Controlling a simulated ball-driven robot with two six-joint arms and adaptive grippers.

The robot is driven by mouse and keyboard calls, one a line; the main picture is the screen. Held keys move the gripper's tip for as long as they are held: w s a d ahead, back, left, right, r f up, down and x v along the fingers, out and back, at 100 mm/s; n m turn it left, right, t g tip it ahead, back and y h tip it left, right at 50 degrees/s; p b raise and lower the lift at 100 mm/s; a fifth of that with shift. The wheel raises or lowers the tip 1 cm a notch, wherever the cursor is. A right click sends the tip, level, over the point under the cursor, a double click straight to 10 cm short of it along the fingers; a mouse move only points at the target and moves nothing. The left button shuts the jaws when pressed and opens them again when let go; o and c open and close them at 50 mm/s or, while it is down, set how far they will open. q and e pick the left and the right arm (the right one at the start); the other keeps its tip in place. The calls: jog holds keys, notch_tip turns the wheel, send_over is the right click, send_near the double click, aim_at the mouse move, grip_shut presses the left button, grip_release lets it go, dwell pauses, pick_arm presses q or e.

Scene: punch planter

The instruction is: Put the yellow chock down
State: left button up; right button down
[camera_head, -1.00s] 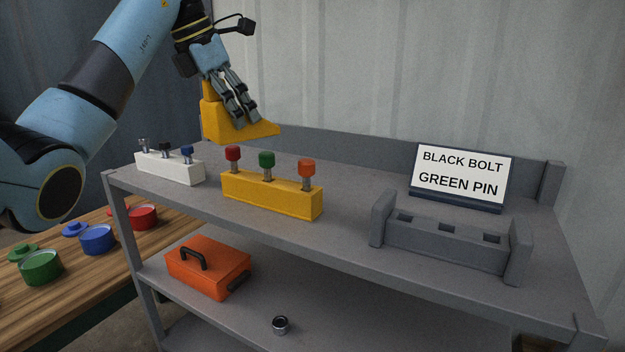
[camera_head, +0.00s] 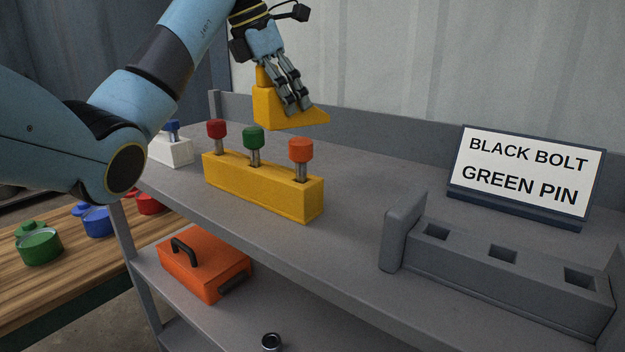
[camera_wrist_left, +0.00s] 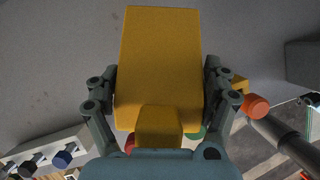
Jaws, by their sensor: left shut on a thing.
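The yellow chock (camera_head: 266,104) is a wedge with a raised block at its left end. My left gripper (camera_head: 298,104) is shut on it and holds it above the back of the grey shelf top, behind the yellow pin block. In the left wrist view the chock (camera_wrist_left: 160,60) fills the middle, between the two fingers of my left gripper (camera_wrist_left: 160,100). Its underside is hidden there. My right gripper is not in view.
A white block (camera_head: 172,152) is partly behind my arm. A grey socketed holder (camera_head: 480,265) and a sign (camera_head: 525,172) stand right. The grey shelf top (camera_head: 350,175) between is clear.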

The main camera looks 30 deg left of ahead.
pick_arm(q)
jog(key=shift+w+f, duration=0.15)
jog(key=shift+f, duration=0.1)
notch_tip(320, 180, down, 2)
jog(key=b, duration=0.2)
jog(key=shift+f+b, duration=0.1)
jog(key=shift+b, duration=0.2)
notch_tip(320, 180, down, 7)
jog(key=shift+r+p, duration=0.1)
jog(key=shift+p, duration=0.9)
jog(key=shift+f, duration=0.3)
jog(key=o, duration=1.5)
jog(key=shift+o, duration=0.2)
